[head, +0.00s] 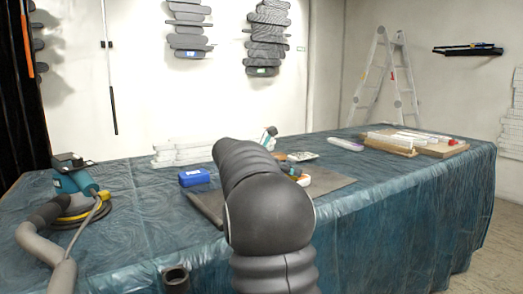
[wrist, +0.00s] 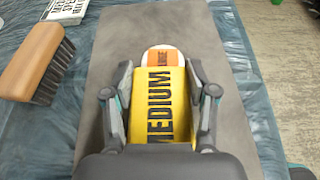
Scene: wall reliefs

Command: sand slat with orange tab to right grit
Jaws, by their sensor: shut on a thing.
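My gripper (wrist: 162,98) is shut on a yellow sanding block (wrist: 158,130) marked MEDIUM, with a finger on each side of it. Just beyond the block, a white rounded end with an orange tab (wrist: 162,58) shows; this looks like the slat with the orange tab. The block hides the rest of it, and I cannot tell whether they touch. Both are over a grey mat (wrist: 100,60). In the head view my arm hides the gripper and most of the mat (head: 335,183).
A wooden-handled brush (wrist: 38,62) lies left of the mat. On the table are a blue block (head: 194,177), stacked white pieces (head: 180,153), a power sander with hose (head: 72,182) at left and boards with white strips (head: 415,141) at right. A ladder (head: 384,80) stands behind.

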